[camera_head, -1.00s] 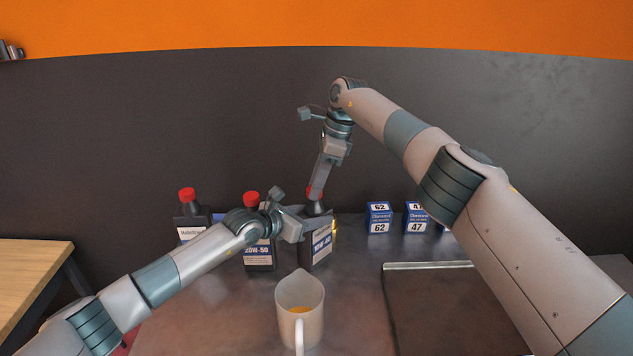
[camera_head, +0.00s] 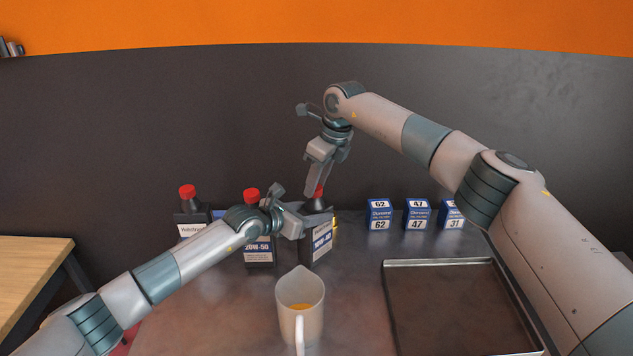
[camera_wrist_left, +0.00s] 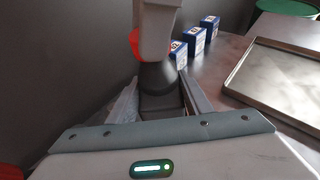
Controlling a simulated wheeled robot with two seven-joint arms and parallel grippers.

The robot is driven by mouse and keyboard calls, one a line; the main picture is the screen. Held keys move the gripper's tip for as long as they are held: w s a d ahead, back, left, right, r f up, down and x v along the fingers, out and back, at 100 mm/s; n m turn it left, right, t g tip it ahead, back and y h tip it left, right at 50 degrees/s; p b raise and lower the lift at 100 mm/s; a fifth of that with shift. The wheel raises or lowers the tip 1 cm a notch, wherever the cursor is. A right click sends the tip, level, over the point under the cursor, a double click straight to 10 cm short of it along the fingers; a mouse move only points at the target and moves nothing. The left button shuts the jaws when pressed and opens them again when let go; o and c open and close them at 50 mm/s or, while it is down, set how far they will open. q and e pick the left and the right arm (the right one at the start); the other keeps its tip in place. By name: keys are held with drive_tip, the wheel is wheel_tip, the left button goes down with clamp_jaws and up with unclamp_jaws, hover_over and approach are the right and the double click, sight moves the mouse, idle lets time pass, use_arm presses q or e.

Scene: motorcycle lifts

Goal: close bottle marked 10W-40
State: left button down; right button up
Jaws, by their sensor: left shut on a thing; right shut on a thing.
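The black bottle (camera_head: 321,246) with a white and blue label, its text hard to read here, stands upright on the table, with a red cap (camera_head: 319,191) at its top. My left gripper (camera_head: 306,226) is shut on the bottle's body from the left; the left wrist view shows the bottle's dark shoulder (camera_wrist_left: 157,80) between its fingers. My right gripper (camera_head: 314,188) comes down from above and is shut on the red cap. In the left wrist view the right gripper's fingers (camera_wrist_left: 157,30) hide most of the cap. Whether the cap is fully seated cannot be told.
A 20W-50 bottle (camera_head: 259,254) and another black bottle (camera_head: 188,215) stand to the left, close to my left arm. A pitcher (camera_head: 300,310) with amber liquid stands in front. Blue boxes (camera_head: 379,216) stand at the back right, and a metal tray (camera_head: 440,263) lies at the right.

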drive_tip(key=m+t+h, duration=0.1)
drive_tip(key=m, duration=0.4)
drive_tip(key=shift+s+a+m, duration=0.1)
drive_tip(key=shift+m, duration=0.3)
drive_tip(key=m+h, duration=0.1)
drive_tip(key=m, duration=0.4)
drive_tip(key=shift+a+h, duration=0.15)
drive_tip(key=shift+h, duration=0.25)
drive_tip(key=m+h, duration=0.1)
drive_tip(key=m, duration=0.2)
drive_tip(key=m+h, duration=0.1)
drive_tip(key=m, duration=0.3)
drive_tip(key=shift+a, duration=0.15)
drive_tip(key=m+g+h, duration=0.1)
drive_tip(key=m, duration=0.3)
drive_tip(key=shift+m, duration=0.3)
drive_tip(key=o, duration=1)
drive_tip(key=shift+r, duration=2.25)
